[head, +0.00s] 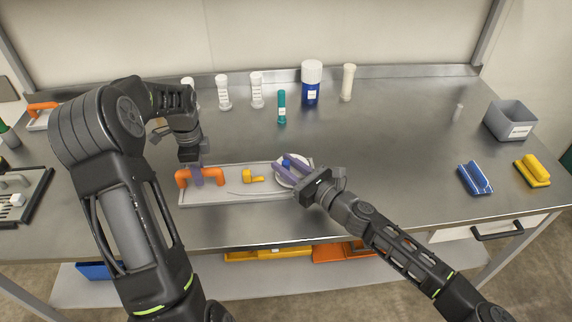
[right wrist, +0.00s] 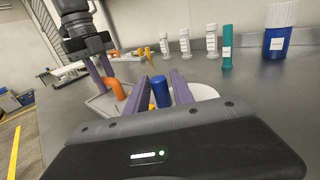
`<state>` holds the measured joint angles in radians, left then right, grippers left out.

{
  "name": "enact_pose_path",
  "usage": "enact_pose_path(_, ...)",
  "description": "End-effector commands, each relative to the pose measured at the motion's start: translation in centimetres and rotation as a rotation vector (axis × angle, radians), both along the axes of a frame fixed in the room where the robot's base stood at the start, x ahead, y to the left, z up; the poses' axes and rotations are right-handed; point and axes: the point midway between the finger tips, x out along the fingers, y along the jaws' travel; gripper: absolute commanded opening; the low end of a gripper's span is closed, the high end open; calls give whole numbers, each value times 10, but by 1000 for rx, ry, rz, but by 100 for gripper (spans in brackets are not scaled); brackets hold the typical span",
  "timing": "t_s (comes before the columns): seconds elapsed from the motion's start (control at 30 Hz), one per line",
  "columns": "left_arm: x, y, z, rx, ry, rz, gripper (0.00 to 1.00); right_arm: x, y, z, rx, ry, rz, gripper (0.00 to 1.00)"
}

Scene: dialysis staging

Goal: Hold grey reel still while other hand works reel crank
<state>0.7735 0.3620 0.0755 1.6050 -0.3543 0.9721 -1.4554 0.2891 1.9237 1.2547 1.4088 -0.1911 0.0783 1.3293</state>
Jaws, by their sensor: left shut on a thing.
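A long grey tray-like base (head: 225,195) lies on the steel bench. An orange arched handle (head: 183,175) stands at its left end, and a pale grey round reel (head: 281,180) with a blue crank knob (right wrist: 160,92) is at its right end. My left gripper (head: 196,178) points down and is shut on the orange handle; its purple fingers hide part of it. My right gripper (head: 281,163) is open at the reel. In the right wrist view its purple fingers stand on either side of the blue knob, with gaps visible. The fingers partly hide the reel.
A yellow piece (head: 250,177) and a thin line lie on the base between handle and reel. White tubes (head: 223,92), a teal tube (head: 281,107) and a blue canister (head: 311,85) stand behind. A grey bin (head: 510,120) is at right.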

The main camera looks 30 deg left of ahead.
Motion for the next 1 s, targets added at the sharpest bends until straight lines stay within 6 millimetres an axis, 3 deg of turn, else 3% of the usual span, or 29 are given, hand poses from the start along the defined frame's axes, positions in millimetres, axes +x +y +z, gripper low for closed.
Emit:
enact_pose_path(0.33,0,0,0,1,-1,0,0,0,0,0,0,0,0,0)
enact_pose_path(1.0,0,0,0,0,0,0,0,-1,3,0,5,1,-57,0)
